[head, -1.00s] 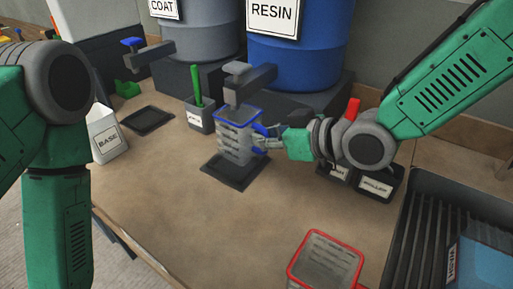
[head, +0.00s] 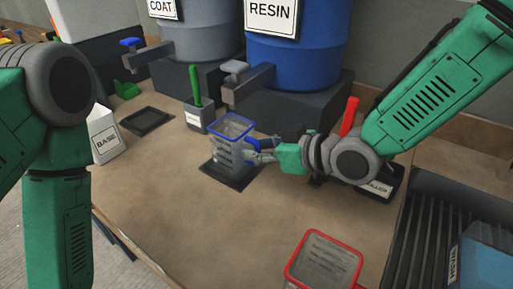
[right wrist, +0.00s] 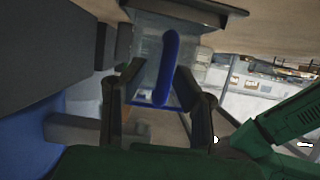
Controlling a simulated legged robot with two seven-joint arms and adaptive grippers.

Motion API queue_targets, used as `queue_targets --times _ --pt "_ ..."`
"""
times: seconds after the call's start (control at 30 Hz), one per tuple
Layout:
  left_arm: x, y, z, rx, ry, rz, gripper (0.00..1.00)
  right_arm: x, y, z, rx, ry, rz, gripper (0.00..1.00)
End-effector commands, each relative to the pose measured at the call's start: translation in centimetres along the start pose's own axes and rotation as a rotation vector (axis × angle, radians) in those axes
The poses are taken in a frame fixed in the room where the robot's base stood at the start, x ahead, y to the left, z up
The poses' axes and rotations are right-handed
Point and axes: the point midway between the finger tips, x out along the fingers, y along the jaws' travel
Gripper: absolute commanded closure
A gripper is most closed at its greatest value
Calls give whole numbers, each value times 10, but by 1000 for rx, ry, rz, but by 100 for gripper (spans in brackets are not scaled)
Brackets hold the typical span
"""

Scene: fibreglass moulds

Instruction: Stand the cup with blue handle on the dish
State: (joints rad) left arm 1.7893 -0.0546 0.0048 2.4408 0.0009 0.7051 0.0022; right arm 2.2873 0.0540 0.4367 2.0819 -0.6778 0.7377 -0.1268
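The cup with blue handle (head: 231,154) is see-through with a blue rim. It stands upright on the dark square dish (head: 240,184), below and in front of the resin drum's tap. Its blue handle (right wrist: 168,62) faces my right gripper (head: 258,153). In the right wrist view, my right gripper (right wrist: 160,70) has its fingers spread on either side of the handle, with a gap visible. The dish (right wrist: 195,9) shows at the top of that view. Whether the cup holds anything is unclear. My left arm shows at the left, but its gripper is out of view.
A red-rimmed cup (head: 323,262) stands at the front. The blue resin drum (head: 295,62) and its tap (head: 248,86) are behind. A grey holder with a green tool (head: 198,117), an empty dark dish (head: 147,121) and a base carton (head: 104,135) stand left. A ribbed tray (head: 420,225) lies right.

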Motion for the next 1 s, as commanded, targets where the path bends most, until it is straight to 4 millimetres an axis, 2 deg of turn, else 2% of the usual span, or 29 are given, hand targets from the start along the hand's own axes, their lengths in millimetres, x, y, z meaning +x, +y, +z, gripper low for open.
queue_targets --times 0.17,0.27,0.7,0.83,1.0 --pt "-2 0 0 0 0 0 60 -1 0 -3 -1 0 0 74" --pt "-2 0 0 0 0 0 60 -10 0 -2 -1 0 1 74" --pt "-10 0 0 0 0 0 60 -98 0 -3 1 3 1 74" --pt "-11 0 -1 0 0 0 60 -113 1 -3 -1 0 1 74" --pt "-12 0 -1 0 0 0 60 -120 0 -2 0 -1 0 74"
